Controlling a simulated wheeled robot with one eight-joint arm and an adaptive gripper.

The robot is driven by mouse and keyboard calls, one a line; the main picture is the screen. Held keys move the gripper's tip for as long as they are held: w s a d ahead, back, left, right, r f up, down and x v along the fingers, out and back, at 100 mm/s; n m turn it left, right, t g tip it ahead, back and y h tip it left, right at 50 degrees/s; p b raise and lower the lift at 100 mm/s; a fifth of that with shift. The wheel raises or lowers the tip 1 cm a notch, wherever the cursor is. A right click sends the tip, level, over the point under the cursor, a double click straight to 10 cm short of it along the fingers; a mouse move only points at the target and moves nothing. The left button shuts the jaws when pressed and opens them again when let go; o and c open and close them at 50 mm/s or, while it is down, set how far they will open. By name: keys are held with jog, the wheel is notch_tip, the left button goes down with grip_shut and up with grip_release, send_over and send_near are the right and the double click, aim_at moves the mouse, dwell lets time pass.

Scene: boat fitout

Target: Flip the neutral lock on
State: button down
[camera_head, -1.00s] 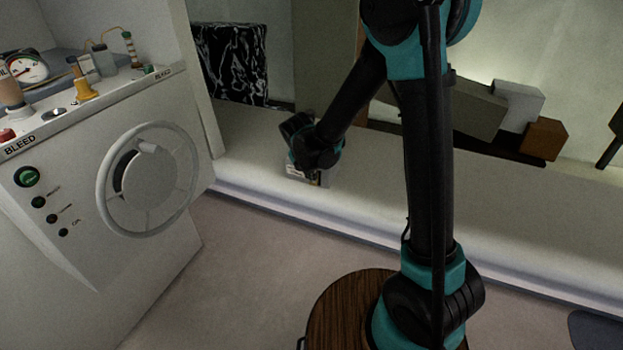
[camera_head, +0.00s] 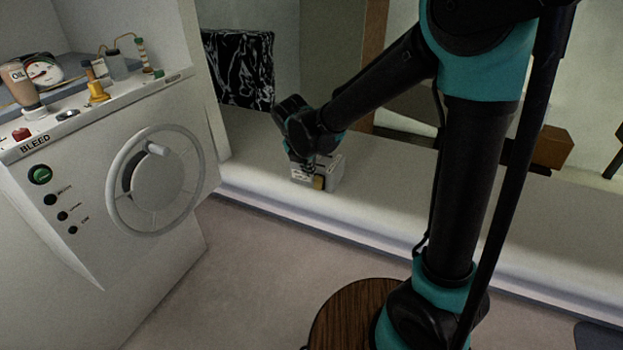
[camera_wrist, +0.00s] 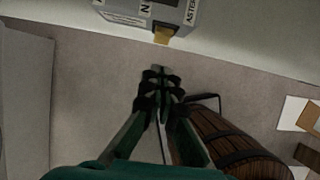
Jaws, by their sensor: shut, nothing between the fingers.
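A small grey box (camera_head: 335,174) with a yellow tab (camera_head: 319,183) on its front sits on the pale ledge. In the wrist view the box (camera_wrist: 186,14) is at the top, with labels reading "N" and "ASTER...", and the yellow tab (camera_wrist: 163,35) sticks out from its near edge. I cannot tell for sure that this tab is the neutral lock, nor its setting. My gripper (camera_wrist: 162,78) is shut and empty, a little below the tab in the wrist view and apart from it. In the head view my gripper (camera_head: 302,172) is at the box's left side, partly hiding it.
A white console (camera_head: 130,185) with a handwheel (camera_head: 117,200), buttons and a "BLEED" label stands at left. An oil bottle (camera_head: 20,85) and fittings sit on top. A black marbled block (camera_head: 238,70) is behind. A wooden barrel (camera_wrist: 225,145) shows in the wrist view.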

aim_at(315, 183)
jog(key=shift+v, duration=1.7)
jog(key=shift+w+d, duration=0.1)
jog(key=shift+w, duration=0.05)
jog(key=shift+f+g, duration=0.5)
jog(key=x, duration=0.6)
jog(key=w+x, duration=0.1)
jog(key=x, duration=0.5)
jog(key=shift+w+r, duration=0.2)
jog(key=shift+r, duration=0.05)
jog(key=shift+w+d+f, duration=0.15)
jog(key=shift+w+f, duration=0.1)
jog(key=shift+w, duration=0.25)
